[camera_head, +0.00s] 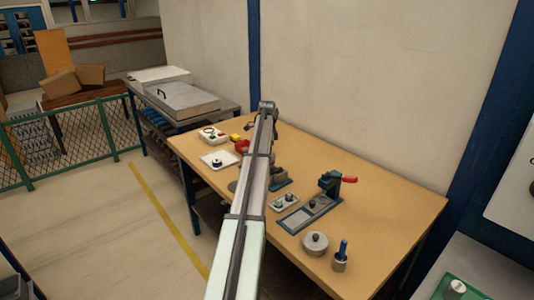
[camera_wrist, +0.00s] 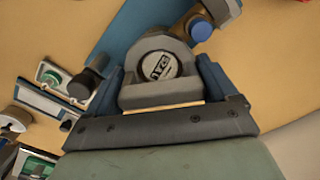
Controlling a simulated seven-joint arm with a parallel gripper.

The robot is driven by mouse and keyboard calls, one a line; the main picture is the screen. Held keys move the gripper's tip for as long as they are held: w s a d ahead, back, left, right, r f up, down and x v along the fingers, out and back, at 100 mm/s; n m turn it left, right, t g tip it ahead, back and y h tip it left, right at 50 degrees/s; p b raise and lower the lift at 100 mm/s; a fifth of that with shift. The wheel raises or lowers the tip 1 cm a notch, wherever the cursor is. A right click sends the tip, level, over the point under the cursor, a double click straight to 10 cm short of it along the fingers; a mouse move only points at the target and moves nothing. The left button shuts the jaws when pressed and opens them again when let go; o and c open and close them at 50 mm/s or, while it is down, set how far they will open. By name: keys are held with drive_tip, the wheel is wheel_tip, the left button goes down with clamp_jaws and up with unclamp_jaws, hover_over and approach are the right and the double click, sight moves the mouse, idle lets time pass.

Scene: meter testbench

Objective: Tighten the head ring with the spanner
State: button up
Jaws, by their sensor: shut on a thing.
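My gripper (camera_wrist: 160,100) points down over the bench, its two dark fingers on either side of a grey piece with a curved opening, which looks like the spanner (camera_wrist: 150,97). It is shut on this piece. The opening lies around a round meter face (camera_wrist: 158,66) with dark digits; I cannot tell whether it touches the head ring, which I cannot make out separately. In the head view my gripper (camera_head: 277,170) is small and partly hidden behind my arm, above a blue base (camera_head: 282,185).
A white tray (camera_head: 208,164) stands at left. A blue cap (camera_wrist: 200,28) sits near the meter.

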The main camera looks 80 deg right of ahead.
drive_tip(key=shift+r, duration=0.25)
idle(0.3)
drive_tip(key=shift+r, duration=1.75)
